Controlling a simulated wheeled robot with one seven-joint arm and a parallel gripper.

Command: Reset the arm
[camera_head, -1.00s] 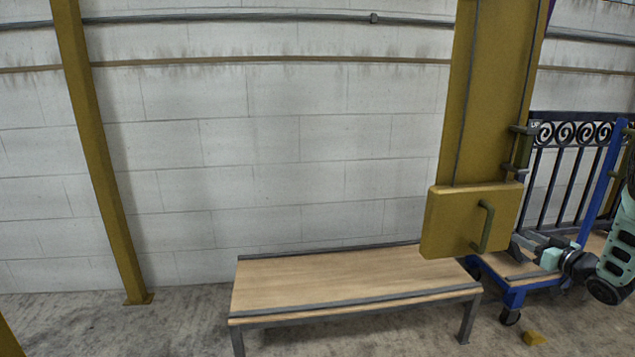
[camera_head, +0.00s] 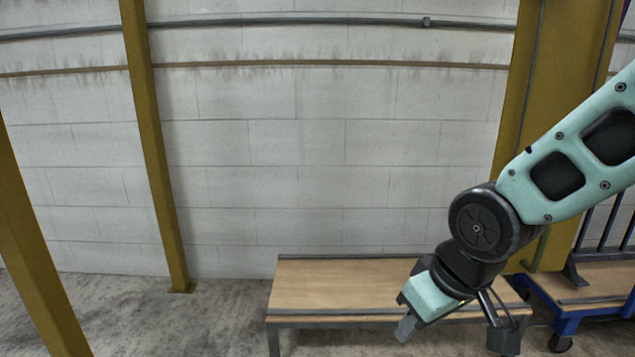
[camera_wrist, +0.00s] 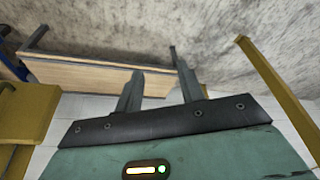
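My gripper (camera_head: 455,328) hangs at the lower right of the head view, in front of the right part of the bench. It points down and a little left. In the wrist view my gripper (camera_wrist: 160,72) shows two dark fingers held apart, with nothing between them. My teal and black arm reaches in from the right edge of the head view.
A wooden bench (camera_head: 340,286) stands along the white block wall, and also shows in the wrist view (camera_wrist: 85,74). A yellow post (camera_head: 155,150) stands left, a wide yellow column (camera_head: 520,90) right. A blue-framed cart (camera_head: 570,322) is at far right. Floor at left is clear.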

